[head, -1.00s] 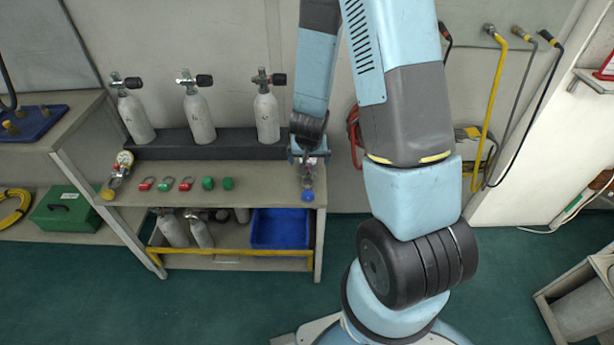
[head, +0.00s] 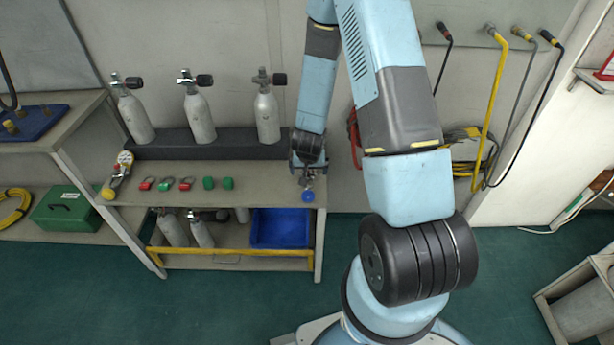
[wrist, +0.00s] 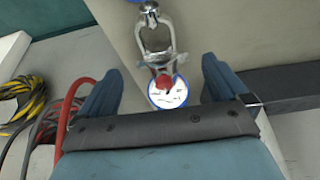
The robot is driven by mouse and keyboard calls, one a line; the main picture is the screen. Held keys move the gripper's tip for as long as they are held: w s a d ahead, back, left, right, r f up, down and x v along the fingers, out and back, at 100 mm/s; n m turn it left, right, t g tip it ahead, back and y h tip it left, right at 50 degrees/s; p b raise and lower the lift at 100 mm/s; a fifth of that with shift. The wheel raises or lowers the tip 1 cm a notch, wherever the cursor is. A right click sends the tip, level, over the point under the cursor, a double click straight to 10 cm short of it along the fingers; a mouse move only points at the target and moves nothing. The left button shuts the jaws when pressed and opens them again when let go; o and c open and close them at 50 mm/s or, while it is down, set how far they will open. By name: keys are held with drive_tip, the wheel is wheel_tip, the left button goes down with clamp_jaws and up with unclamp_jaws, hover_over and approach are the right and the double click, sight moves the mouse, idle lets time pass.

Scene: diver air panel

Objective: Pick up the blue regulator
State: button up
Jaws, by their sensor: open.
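The blue regulator (head: 308,196) lies at the right end of the bench shelf, its blue knob toward the front edge. In the wrist view its metal yoke (wrist: 153,38) and a blue-rimmed round gauge (wrist: 168,93) show, with a red part over the gauge. My gripper (head: 308,174) is right above and behind the regulator in the head view and hides part of it. In the wrist view my gripper (wrist: 161,70) is open, its two dark blue fingers on either side of the gauge and apart from it.
A yellow-knobbed regulator (head: 112,180) lies at the shelf's left end. Red and green small parts (head: 185,184) stand between. Cylinders (head: 266,118) stand on a black rack behind. A blue bin (head: 280,228) sits below. Coiled hoses (wrist: 30,105) show at the wrist view's left.

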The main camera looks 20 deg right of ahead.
sight(308, 172)
drive_tip(key=shift+x, duration=2.25)
drive_tip(key=shift+w, duration=0.15)
drive_tip(key=shift+c, duration=0.2)
drive_tip(key=c, duration=1.5)
